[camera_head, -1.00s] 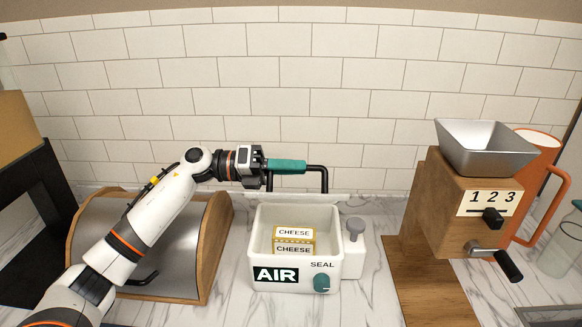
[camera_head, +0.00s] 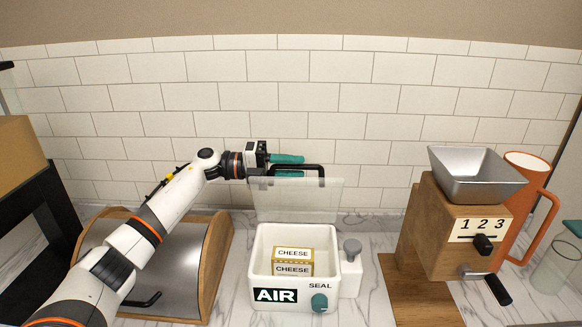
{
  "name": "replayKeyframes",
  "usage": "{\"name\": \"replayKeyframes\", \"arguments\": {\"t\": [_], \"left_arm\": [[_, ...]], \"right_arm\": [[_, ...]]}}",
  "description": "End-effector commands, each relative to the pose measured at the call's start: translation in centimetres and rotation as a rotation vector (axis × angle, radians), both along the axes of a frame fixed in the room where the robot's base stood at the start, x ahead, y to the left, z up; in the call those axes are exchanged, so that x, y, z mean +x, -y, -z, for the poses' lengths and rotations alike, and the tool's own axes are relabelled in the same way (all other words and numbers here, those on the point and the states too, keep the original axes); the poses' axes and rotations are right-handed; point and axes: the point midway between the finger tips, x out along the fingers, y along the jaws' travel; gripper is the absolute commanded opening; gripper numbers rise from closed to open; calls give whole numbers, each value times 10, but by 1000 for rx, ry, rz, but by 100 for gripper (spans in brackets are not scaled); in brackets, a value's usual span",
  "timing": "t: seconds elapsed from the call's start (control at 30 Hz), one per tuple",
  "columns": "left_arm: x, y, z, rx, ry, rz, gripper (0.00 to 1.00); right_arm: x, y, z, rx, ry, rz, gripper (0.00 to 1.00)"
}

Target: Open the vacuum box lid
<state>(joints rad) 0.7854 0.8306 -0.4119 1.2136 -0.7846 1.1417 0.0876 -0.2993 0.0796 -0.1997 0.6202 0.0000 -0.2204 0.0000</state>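The white vacuum box (camera_head: 258,268) stands on the counter, with an AIR label and a teal SEAL knob (camera_head: 319,302) on its front. Its clear lid (camera_head: 296,202) stands raised at the back edge, leaving the top uncovered. The lid's black handle (camera_head: 315,167) is at its upper edge. Two cheese packs (camera_head: 293,254) show inside the box. My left gripper (camera_head: 288,166) is at the handle, its teal fingers apart above and below the handle's left part. Whether they touch it is not clear. My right gripper is not in view.
A wooden grinder (camera_head: 450,225) with a metal hopper stands at the right, an orange jug (camera_head: 525,205) behind it. A wood-sided bin with a metal front (camera_head: 195,257) stands left, under my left arm. A white tiled wall is behind.

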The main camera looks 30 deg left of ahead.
Motion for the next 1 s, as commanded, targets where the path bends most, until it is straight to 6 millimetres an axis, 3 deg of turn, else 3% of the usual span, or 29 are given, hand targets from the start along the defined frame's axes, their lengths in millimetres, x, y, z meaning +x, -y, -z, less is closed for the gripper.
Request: {"name": "replayKeyframes", "arguments": {"t": [0.37, 0.8, 1.0], "left_arm": [[-2, -5, 1, 1, 2, -2, 34], [-39, -81, 4, 2, 1, -5, 34], [-50, -103, 2, 1, 1, -2, 34]], "right_arm": [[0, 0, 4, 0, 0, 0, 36], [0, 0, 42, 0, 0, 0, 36], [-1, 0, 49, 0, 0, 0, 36]]}}
